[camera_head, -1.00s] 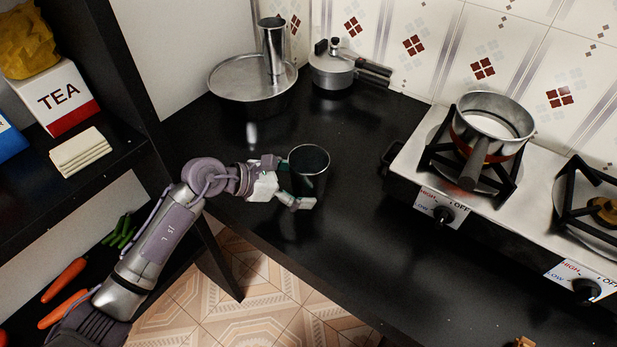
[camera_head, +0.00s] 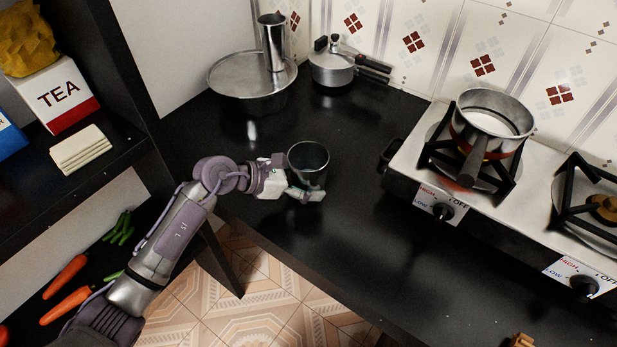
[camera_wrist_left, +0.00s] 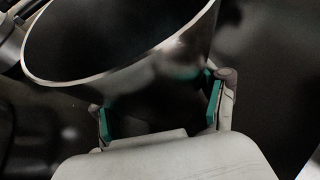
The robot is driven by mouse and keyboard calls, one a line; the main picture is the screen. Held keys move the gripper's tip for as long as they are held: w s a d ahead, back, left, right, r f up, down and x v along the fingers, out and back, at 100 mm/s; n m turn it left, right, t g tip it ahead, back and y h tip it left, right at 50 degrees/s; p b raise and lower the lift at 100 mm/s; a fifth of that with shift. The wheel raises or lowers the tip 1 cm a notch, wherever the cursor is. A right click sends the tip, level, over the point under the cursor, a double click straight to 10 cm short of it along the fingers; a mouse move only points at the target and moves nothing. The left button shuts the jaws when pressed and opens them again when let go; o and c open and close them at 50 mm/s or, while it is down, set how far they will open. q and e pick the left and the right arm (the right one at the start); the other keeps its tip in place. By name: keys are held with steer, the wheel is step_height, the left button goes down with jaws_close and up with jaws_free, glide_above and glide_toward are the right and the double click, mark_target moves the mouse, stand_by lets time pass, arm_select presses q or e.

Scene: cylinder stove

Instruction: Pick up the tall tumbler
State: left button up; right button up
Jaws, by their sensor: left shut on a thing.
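A dark, shiny metal tumbler (camera_head: 308,164) with an open top is at the far left part of the black counter, upright or nearly so. My left gripper (camera_head: 297,180) is shut on its side, with one finger in front and the other mostly hidden behind the cup. In the left wrist view the tumbler (camera_wrist_left: 150,95) fills the upper middle, its bright rim sloping, between the teal finger pads of my left gripper (camera_wrist_left: 160,118). I cannot tell whether its base touches the counter. My right gripper is not in view.
A tall steel cylinder (camera_head: 273,45) stands on a wide lidded pan (camera_head: 225,82) at the back. A small lidded pot (camera_head: 331,72) is beside it. The stove (camera_head: 408,160) with a saucepan (camera_head: 493,112) is to the right. The counter's middle (camera_head: 365,215) is clear.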

mark_target(308, 167)
arm_select(q)
steer(key=shift+r, duration=0.1)
steer(key=shift+r, duration=0.65)
step_height(308, 167, up, 3)
steer(key=s+d+r, duration=0.6)
steer(key=s+d, duration=0.1)
steer(key=s, duration=0.2)
steer(key=shift+s+r+b, duration=0.2)
steer(key=shift+r+b, duration=0.1)
steer(key=shift+b, duration=0.1)
